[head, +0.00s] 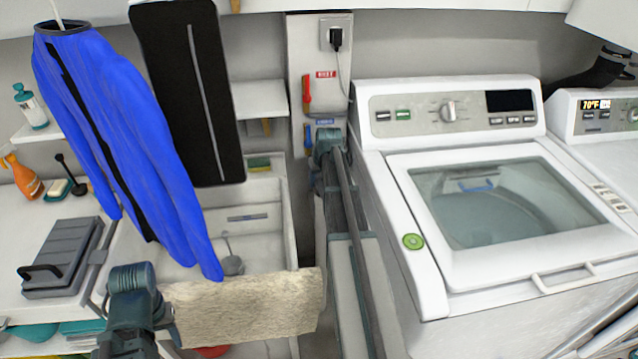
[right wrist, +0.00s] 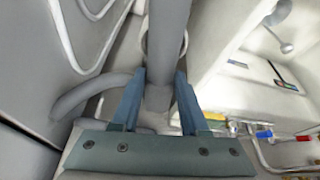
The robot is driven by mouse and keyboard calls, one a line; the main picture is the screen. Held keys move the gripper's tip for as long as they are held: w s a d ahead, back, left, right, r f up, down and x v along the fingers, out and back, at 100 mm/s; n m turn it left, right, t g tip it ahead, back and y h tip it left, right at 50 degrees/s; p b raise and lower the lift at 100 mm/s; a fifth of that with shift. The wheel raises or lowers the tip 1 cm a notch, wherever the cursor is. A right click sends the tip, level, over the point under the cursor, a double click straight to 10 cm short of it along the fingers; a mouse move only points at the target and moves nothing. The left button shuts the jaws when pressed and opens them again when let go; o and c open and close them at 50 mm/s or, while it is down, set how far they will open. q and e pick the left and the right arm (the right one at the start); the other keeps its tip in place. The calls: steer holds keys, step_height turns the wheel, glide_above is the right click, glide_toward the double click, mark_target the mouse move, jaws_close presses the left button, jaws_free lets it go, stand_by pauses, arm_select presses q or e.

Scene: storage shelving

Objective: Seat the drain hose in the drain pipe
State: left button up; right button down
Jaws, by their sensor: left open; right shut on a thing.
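In the right wrist view my right gripper (right wrist: 158,100) is shut on a grey tubular piece (right wrist: 167,35), which I take for the drain hose. A grey curved length of tube (right wrist: 90,97) bends off to the left of the fingers. I cannot tell which part is the drain pipe, or whether hose and pipe touch. In the head view my right arm reaches into the gap between the sink and the washer, and the hose and pipe are hidden there. My left gripper (head: 150,300) is open at the lower left, beside a beige towel (head: 245,305); its fingertips are not clear.
The washing machine (head: 440,285) stands right of the gap, the sink (head: 270,205) left of it. A grey case (head: 62,255) lies on the left counter. Red and blue valve handles are on the wall.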

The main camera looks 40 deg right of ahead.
mark_target(323, 187)
steer(key=shift+f, duration=0.1)
steer(key=shift+c, duration=2.1)
jaws_free()
steer(key=p+v, duration=1.1)
steer(key=v, duration=0.1)
